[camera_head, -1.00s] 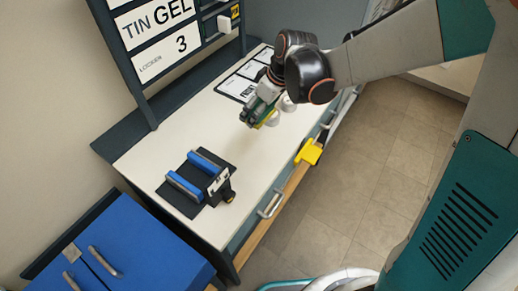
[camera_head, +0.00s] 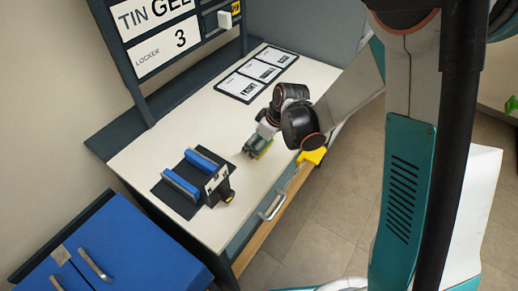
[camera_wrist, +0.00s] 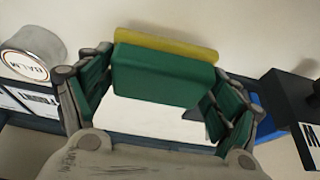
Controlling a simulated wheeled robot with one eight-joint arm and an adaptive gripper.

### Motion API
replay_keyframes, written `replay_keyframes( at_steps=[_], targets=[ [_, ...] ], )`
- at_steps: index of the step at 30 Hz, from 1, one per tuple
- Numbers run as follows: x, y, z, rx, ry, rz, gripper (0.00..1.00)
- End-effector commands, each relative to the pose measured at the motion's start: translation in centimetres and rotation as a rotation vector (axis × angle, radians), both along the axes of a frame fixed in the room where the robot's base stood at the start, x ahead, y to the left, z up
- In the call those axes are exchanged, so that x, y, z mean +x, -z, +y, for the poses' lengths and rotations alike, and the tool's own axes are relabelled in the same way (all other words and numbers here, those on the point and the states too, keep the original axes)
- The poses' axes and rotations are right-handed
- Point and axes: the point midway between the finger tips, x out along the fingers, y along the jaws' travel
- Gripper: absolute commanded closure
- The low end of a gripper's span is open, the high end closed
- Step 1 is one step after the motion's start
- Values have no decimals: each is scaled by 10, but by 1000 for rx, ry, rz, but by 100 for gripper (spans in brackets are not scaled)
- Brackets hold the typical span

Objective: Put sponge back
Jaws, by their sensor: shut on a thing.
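My gripper (camera_head: 258,148) is over the white table, right of the black stand with blue bars. It is shut on the sponge (camera_wrist: 163,75), a block with a green body and a yellow layer along its far edge. In the wrist view, the green-padded fingers of my gripper (camera_wrist: 160,95) stand at either side of the sponge.
The black stand (camera_head: 181,204) with two blue bars is at the table's front left. Labelled cards (camera_head: 256,70) lie at the back. A tin marked BALM (camera_wrist: 33,50) is left of my gripper in the wrist view. A yellow object (camera_head: 314,156) is at the right edge.

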Motion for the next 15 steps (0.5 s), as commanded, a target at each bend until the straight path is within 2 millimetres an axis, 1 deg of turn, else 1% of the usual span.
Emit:
replay_keyframes(
  at_steps=[1, 3, 6, 15],
  targets=[
    [0, 10, 0, 0, 0, 0, 40],
    [0, 21, 0, 0, 0, 0, 40],
    [0, 33, 0, 0, 0, 0, 40],
    [0, 34, 0, 0, 0, 0, 40]
  ],
)
